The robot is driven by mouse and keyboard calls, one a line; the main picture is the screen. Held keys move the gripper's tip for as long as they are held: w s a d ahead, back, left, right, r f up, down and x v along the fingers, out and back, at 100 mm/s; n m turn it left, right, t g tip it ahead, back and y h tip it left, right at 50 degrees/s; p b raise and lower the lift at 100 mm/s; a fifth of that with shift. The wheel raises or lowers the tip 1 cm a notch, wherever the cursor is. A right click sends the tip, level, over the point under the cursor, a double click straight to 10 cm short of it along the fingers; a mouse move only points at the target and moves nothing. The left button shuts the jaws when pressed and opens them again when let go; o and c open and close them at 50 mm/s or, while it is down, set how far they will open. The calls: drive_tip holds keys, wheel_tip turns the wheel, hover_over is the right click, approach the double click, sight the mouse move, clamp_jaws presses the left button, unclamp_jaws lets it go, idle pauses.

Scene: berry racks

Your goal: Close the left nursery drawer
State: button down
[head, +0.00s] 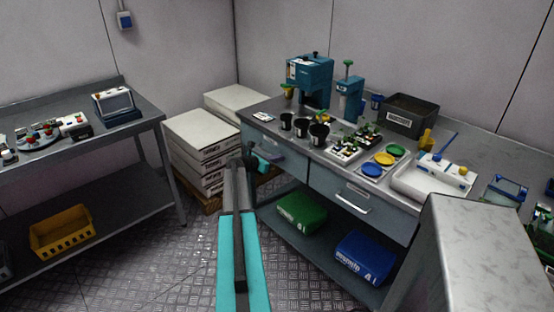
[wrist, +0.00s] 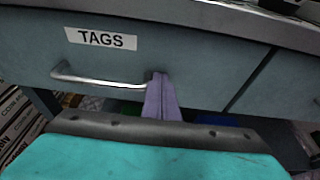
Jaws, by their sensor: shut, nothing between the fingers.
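The left nursery drawer (head: 285,151) is a blue-grey front under the left part of the right-hand bench. In the wrist view the drawer front (wrist: 200,62) fills the upper part and bears a white TAGS label (wrist: 100,38). Its silver bar handle (wrist: 92,80) is below the label. My gripper (wrist: 159,76) is shut and empty, its fingertips at the lower part of the front, by the handle's right end. I cannot tell whether they touch it. In the head view my gripper (head: 262,160) partly hides the drawer. The front looks nearly flush; any small gap is unclear.
The right drawer (head: 360,199) sits beside it. Pots, seedlings and coloured dishes stand on the bench. White boxes (head: 203,146) are stacked left of the bench. The floor (head: 165,265) between benches is clear.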

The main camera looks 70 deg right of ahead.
drive_tip(key=shift+s+d+r, duration=0.25)
drive_tip(key=shift+s+d, duration=0.1)
drive_tip(key=shift+s, duration=0.05)
drive_tip(key=shift+a, duration=0.1)
drive_tip(key=f+b+v, duration=0.1)
drive_tip(key=f+v, duration=0.1)
drive_tip(key=v, duration=1.2)
drive_tip(key=shift+w+a, duration=0.4)
drive_tip(key=shift+r, duration=0.1)
